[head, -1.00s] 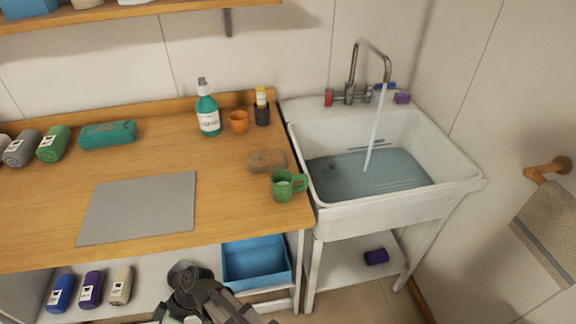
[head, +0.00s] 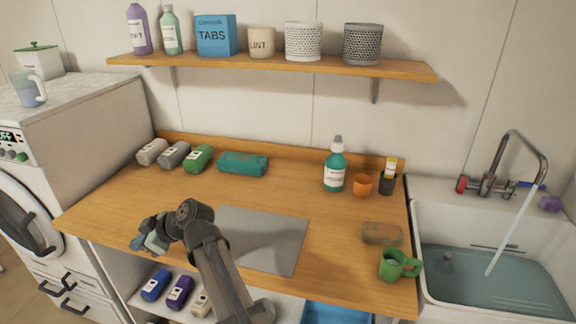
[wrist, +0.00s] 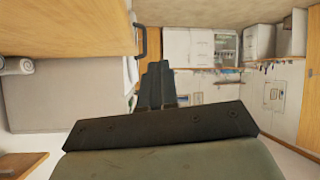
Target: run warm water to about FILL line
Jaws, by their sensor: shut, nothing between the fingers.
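The white sink (head: 424,232) stands at the right of the head view, cut off by the picture's edge. A stream (head: 508,240) falls from the curved metal tap (head: 535,146) into blue-grey water (head: 500,284) standing in the basin. The tap has a red handle (head: 462,184) at its left and a blue handle (head: 530,185) at its right. A dark mark shows on the basin's back wall above the water; I cannot read a FILL label. My gripper (head: 146,243) is shut and empty near the worktop's left front, far from the sink. It also shows in the wrist view (wrist: 155,75).
The wooden worktop (head: 130,200) holds a grey mat (head: 270,240), green mug (head: 394,265), brown block (head: 381,234), orange cup (head: 362,185) and pump bottle (head: 335,172). A wall shelf (head: 280,66) hangs above. A washing machine (head: 75,120) stands left.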

